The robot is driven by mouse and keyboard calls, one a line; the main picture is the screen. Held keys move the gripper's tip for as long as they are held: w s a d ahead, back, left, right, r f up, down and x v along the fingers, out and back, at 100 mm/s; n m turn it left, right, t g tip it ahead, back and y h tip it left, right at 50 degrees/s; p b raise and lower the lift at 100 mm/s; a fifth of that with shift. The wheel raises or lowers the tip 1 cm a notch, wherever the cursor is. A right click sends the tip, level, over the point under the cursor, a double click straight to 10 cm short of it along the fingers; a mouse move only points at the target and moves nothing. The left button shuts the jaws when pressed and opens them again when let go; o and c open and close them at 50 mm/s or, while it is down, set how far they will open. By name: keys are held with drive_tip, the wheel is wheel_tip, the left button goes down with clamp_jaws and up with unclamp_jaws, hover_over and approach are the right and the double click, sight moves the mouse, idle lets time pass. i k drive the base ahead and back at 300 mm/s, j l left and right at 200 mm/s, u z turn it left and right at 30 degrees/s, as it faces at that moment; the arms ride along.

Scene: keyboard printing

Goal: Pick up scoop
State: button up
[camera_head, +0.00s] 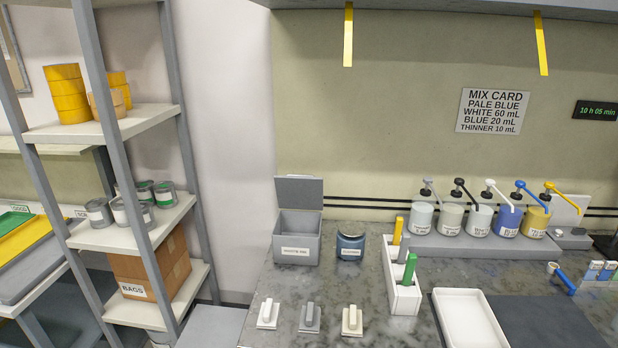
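What looks like the scoop (565,282) lies on the counter at the right, with a blue handle and a small pale cup at its upper left end. It lies beside the dark mat, near the right edge of the picture. It is small here, so its exact shape is hard to tell. My gripper is not in view, and nothing is seen touching the scoop.
A white tray (440,305) and dark mat (545,322) lie left of the scoop. Pump bottles (480,221) stand on a grey base behind. A white rack (403,300) holds yellow and green handles. An open grey bin (297,252) and blue jar (350,246) stand farther left.

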sight(552, 268)
drive_tip(key=z, duration=1.45)
drive_tip(key=u, duration=1.8)
drive_tip(key=j+z, duration=0.1)
drive_tip(key=z, duration=1.7)
drive_tip(key=i+z, duration=0.4)
drive_tip(key=i, duration=0.25)
